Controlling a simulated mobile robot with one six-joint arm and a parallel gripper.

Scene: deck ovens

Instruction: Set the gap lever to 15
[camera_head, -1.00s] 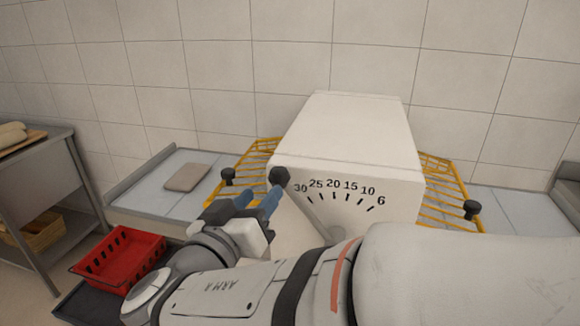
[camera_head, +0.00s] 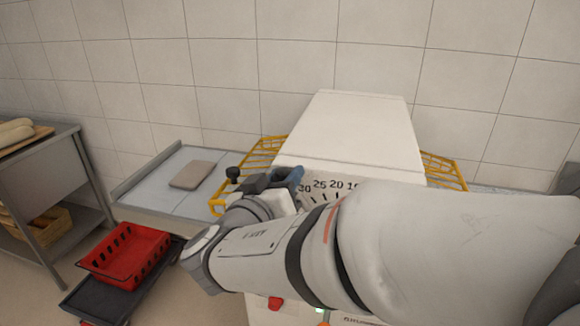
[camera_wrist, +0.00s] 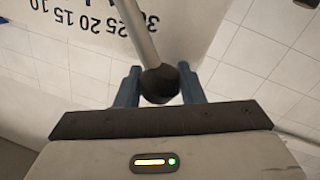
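The gap lever has a black round knob (camera_wrist: 160,86) on a pale metal rod (camera_wrist: 140,32). In the wrist view the knob sits between the two blue fingers of my gripper (camera_wrist: 160,80), with hardly any gap on either side. I cannot tell whether they grip it. The rod crosses the printed scale around 25 and 30. In the head view my gripper (camera_head: 287,176) is at the left end of the dial (camera_head: 326,186), by the 30 mark.
The white machine (camera_head: 355,125) has yellow wire guards (camera_head: 440,168) on both sides. A blue-grey table (camera_head: 150,198) with a flat slab (camera_head: 192,174) lies at the left. A red basket (camera_head: 125,254) stands lower left. A tiled wall is behind.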

